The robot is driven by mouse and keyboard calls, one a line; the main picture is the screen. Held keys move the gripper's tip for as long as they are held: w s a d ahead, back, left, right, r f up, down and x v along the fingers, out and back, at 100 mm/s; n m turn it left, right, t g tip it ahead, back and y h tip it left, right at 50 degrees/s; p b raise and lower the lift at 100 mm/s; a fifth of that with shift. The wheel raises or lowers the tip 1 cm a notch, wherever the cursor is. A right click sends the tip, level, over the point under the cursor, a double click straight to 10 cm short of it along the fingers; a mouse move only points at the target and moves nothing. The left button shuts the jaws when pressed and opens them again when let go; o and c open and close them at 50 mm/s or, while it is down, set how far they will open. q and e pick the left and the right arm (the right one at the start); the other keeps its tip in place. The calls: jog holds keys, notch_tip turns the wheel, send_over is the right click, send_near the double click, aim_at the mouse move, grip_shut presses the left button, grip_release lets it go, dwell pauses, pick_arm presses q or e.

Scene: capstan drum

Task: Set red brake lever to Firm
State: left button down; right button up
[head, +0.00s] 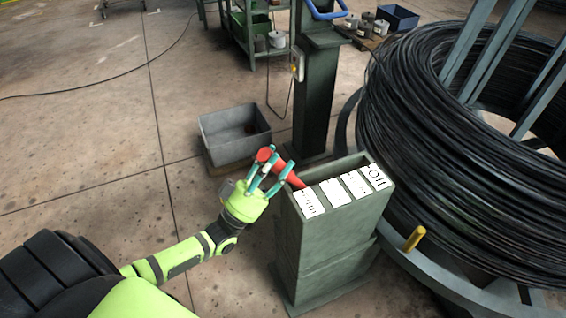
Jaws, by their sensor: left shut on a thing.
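The red brake lever (288,175) rises out of the top of a grey-green pedestal (322,240) and leans left, toward its far left end. White label plates (332,192) lie in a row along the pedestal's top; the one at the right end seems to read "Off", the others are too small to read surely. My left gripper (270,170) is shut on the lever near its red knob, with its teal fingers around it. The fingers hide part of the lever. My right gripper is not in view.
A large coil of black wire (440,130) on a grey frame stands close at the right, with a yellow peg (414,238) near the pedestal. A dark post (322,90) and a grey bin (234,135) stand behind. The floor at left is clear.

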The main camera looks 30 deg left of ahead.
pick_arm(q)
jog(key=shift+s+f, duration=0.15)
jog(key=shift+f, duration=0.2)
jog(key=c, duration=0.7)
grip_release()
jog(key=shift+o, duration=0.6)
jog(key=shift+s+a, duration=0.15)
jog(key=shift+a, duration=0.05)
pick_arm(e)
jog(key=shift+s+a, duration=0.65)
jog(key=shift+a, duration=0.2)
pick_arm(q)
jog(key=v, duration=1.2)
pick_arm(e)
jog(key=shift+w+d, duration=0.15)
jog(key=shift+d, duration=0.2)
